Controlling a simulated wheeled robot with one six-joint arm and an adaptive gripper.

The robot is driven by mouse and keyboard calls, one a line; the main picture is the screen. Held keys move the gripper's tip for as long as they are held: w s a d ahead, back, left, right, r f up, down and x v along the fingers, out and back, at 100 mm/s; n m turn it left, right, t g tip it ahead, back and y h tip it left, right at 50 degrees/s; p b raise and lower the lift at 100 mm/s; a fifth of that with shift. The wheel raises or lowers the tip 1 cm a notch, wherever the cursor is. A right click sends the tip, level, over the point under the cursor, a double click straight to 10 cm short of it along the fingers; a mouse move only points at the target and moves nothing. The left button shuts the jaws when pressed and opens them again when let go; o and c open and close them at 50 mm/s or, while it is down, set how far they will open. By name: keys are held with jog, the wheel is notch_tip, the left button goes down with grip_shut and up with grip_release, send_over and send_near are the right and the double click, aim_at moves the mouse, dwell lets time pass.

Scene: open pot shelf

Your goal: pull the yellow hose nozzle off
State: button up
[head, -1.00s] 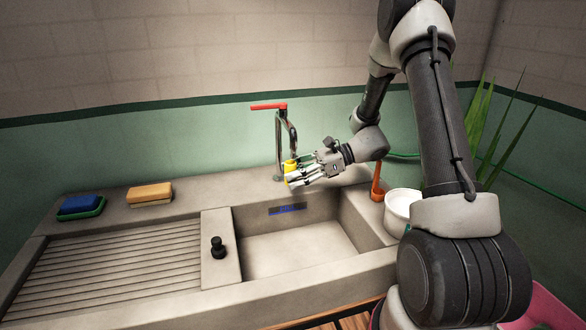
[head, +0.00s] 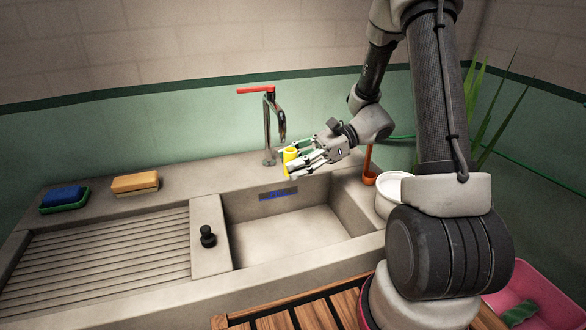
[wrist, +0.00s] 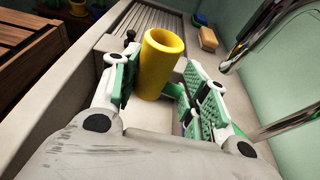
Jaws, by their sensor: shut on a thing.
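The yellow hose nozzle (head: 291,157) is a short hollow tube. My gripper (head: 296,162) is shut on it, over the back of the sink basin. In the wrist view the nozzle (wrist: 162,66) sits between the green-padded fingers of my gripper (wrist: 160,80), with its open upper end showing. The metal tap (head: 267,125) with a red lever stands behind the basin. Its curved spout (head: 281,120) ends bare, just above and left of the nozzle. In the wrist view the tap (wrist: 262,40) is at the right, apart from the nozzle.
The stone sink (head: 300,224) has a ribbed drainboard (head: 110,255) at its left. A black plug (head: 208,236) stands on the divider. A blue sponge (head: 62,196) and an orange one (head: 135,183) lie at the back left. A white pot (head: 388,190) is at the right.

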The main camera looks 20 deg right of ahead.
aim_at(295, 149)
jog(key=shift+s+r, duration=0.2)
jog(key=shift+r, duration=1.5)
jog(key=shift+s+r, duration=0.15)
jog(key=shift+r, duration=1.5)
